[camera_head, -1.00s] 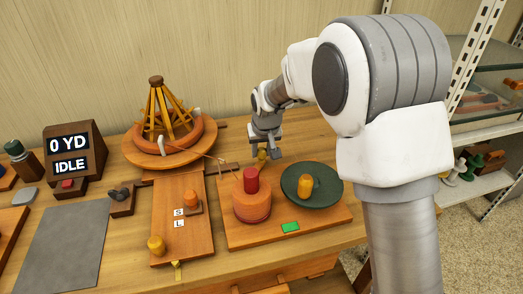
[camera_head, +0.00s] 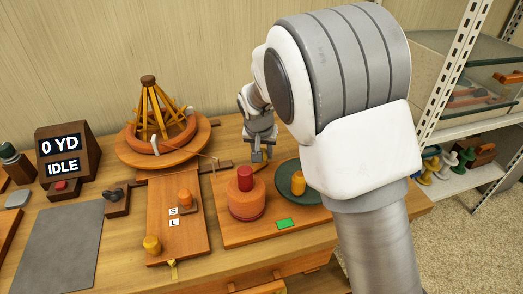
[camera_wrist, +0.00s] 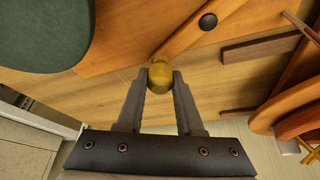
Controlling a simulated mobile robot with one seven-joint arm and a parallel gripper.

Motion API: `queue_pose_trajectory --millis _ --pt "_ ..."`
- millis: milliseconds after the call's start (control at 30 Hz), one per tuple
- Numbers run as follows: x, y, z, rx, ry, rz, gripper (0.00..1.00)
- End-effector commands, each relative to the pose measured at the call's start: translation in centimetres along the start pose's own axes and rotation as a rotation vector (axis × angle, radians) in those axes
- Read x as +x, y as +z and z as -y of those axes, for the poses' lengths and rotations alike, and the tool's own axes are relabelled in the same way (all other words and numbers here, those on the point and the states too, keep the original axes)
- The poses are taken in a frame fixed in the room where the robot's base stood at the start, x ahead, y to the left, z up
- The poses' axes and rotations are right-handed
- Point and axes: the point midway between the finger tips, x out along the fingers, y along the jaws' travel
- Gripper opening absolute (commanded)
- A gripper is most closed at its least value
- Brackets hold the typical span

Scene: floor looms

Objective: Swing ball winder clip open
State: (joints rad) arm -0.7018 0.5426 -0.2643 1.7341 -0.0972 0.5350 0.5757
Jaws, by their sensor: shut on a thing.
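The ball winder stands on an orange wooden base (camera_head: 233,239), with an orange drum (camera_head: 246,204) topped by a red cylinder and a dark green disc (camera_head: 289,179) with a yellow knob. My gripper (camera_head: 261,156) is low at the back edge of this base, pointing down. In the wrist view my gripper (camera_wrist: 160,80) is shut on a round yellow knob (camera_wrist: 160,72). The knob sits at the end of an orange wooden clip arm (camera_wrist: 193,34) with a black pivot. In the head view my fingers hide the knob.
A wooden yarn swift (camera_head: 152,125) stands to the left, with a thread running toward the winder. A display (camera_head: 65,155) reads 0 YD and IDLE. A board (camera_head: 176,235) marked S and L lies in front. A shelf (camera_head: 480,120) stands at right.

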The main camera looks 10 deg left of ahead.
Motion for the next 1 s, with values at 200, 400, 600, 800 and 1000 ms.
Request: queue_pose_trajectory --millis 200,400,600,800,1000 --pt "0.0 0.0 0.0 -0.002 -0.001 0.001 0.48" --pt "0.0 0.0 0.0 -0.002 -0.001 0.000 0.66" --pt "-0.1 0.0 0.0 -0.002 -0.001 0.000 0.66" --pt "-2.4 -0.1 0.1 -0.002 -0.003 -0.002 0.66" --pt "-7.3 -0.2 0.1 -0.003 -0.004 -0.003 0.66"
